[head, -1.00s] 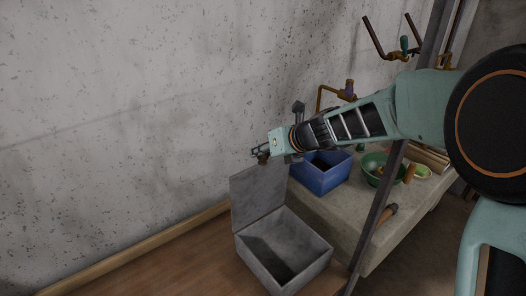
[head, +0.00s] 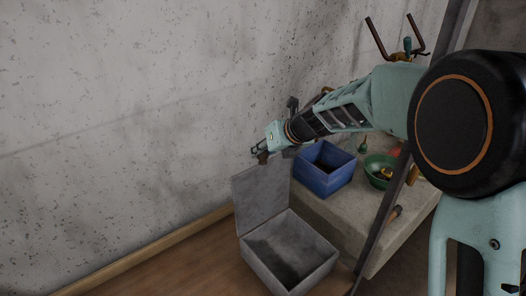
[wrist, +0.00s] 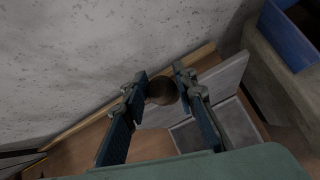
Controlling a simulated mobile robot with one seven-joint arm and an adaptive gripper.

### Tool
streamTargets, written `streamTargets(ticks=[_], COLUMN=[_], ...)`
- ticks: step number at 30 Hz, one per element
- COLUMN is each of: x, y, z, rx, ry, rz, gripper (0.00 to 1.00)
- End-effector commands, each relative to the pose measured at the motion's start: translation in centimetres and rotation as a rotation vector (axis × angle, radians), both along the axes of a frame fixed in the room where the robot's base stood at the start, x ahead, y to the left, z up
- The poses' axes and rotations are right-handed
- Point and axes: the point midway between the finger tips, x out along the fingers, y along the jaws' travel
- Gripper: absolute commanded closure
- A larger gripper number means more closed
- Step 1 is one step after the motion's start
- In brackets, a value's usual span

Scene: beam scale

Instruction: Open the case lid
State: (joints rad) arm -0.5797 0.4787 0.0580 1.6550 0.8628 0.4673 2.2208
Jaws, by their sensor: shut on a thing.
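The grey case (head: 262,272) stands on the wooden floor in the head view, with its inside showing. Its lid (head: 262,196) stands up, roughly upright, along the side toward the wall. My gripper (head: 258,150) is at the lid's upper edge. It is shut on a brown round knob (wrist: 161,91), held between the two fingers in the wrist view. The knob appears to sit on the lid's edge, but the join is hidden. The lid (wrist: 222,80) and part of the case (wrist: 205,130) also show below the fingers in the wrist view.
A blue box (head: 326,170) and a green bowl (head: 378,172) stand on a concrete bench (head: 345,213) right of the case. A dark slanted post (head: 375,220) rises in front of the bench. The wall is close behind the lid. Floor left of the case is clear.

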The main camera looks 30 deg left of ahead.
Motion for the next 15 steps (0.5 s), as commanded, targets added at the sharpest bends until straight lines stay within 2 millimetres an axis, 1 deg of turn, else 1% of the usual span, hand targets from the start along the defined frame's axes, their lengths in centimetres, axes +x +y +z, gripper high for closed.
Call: streamTargets(ticks=[1,2,3,6,7,15], x=[-0.68,-0.69,-0.69,-0.64,-0.61,-0.31], y=[0.15,0.15,0.14,0.12,0.10,-0.07], z=[-0.68,-0.69,-0.71,-0.66,-0.64,-0.42], rx=[-0.004,-0.005,-0.005,-0.005,-0.004,-0.004], ry=[0.018,0.018,0.018,0.017,0.016,0.010], rz=[0.008,0.008,0.008,0.008,0.007,0.003], gripper=[1.00,1.00,0.72,0.61,0.59,0.59])
